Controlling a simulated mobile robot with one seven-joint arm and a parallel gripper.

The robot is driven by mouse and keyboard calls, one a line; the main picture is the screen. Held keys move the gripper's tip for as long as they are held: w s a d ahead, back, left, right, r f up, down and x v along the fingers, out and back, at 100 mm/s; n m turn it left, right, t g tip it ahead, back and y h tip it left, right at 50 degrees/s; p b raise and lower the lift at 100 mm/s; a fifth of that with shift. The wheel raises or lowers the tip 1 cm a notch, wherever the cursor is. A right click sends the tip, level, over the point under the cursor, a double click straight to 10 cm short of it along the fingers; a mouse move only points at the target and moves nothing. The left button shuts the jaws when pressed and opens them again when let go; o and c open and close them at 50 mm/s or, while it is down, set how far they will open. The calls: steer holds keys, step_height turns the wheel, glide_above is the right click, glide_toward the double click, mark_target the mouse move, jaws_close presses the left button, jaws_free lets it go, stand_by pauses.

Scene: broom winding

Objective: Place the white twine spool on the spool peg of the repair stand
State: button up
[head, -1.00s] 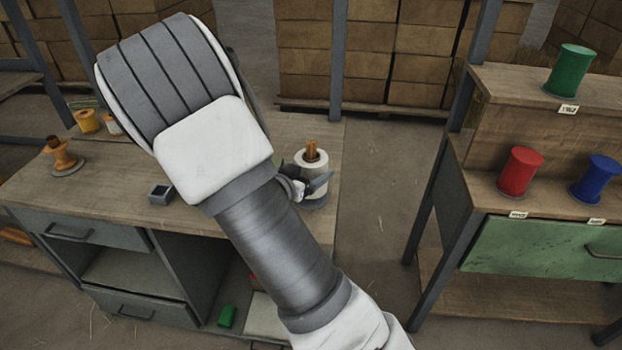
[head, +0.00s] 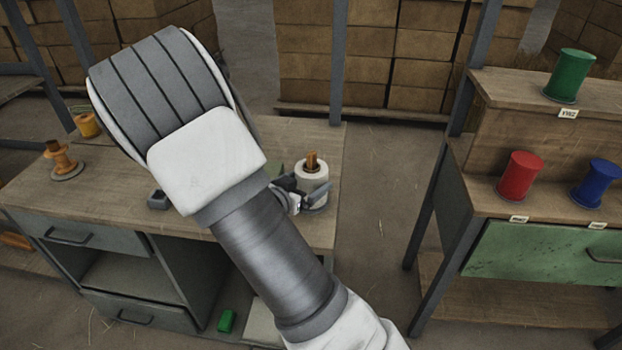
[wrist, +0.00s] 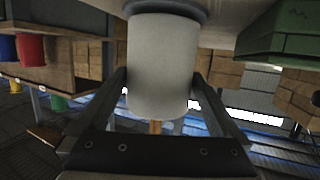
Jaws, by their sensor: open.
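The white twine spool (head: 304,170) stands upright at the right end of the workbench, with an orange-brown wooden peg (head: 312,160) sticking out of its top. In the wrist view the spool (wrist: 163,60) fills the middle, against a dark round base (wrist: 165,8); the peg tip (wrist: 155,127) shows past its other end. My gripper (head: 309,199) is open at the near side of the spool, low on it. In the wrist view its fingers (wrist: 159,85) lie on either side of the spool; whether they touch it I cannot tell. My forearm hides part of the bench.
An orange wooden spool (head: 62,160) and another (head: 86,123) stand on the left of the bench (head: 110,190). Red (head: 520,177), blue (head: 597,183) and green (head: 570,76) spools stand on the right shelf. An aisle separates the furniture.

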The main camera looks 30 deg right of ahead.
steer(key=p+v, duration=0.2)
steer(key=v, duration=0.8)
steer(key=w+a+r+n+t+y, duration=0.2)
steer(key=w+a+r+y, duration=0.2)
steer(key=a+y, duration=0.35)
steer(key=s+a+r+n+y, duration=0.4)
steer(key=a+r+n+y, duration=0.1)
steer(key=r+y, duration=0.25)
steer(key=s+d+r+n+g+h, duration=0.1)
steer(key=s+d+r+n+g, duration=0.1)
steer(key=s, duration=0.7)
steer(key=s+d+r+n+g+h, duration=0.1)
steer(key=s+d, duration=0.4)
steer(key=s, duration=0.5)
steer(key=shift+d+r+n+g+h, duration=0.2)
steer(key=shift+r+n+g+h, duration=0.2)
steer(key=shift+r+n+g, duration=0.5)
steer(key=shift+r, duration=0.15)
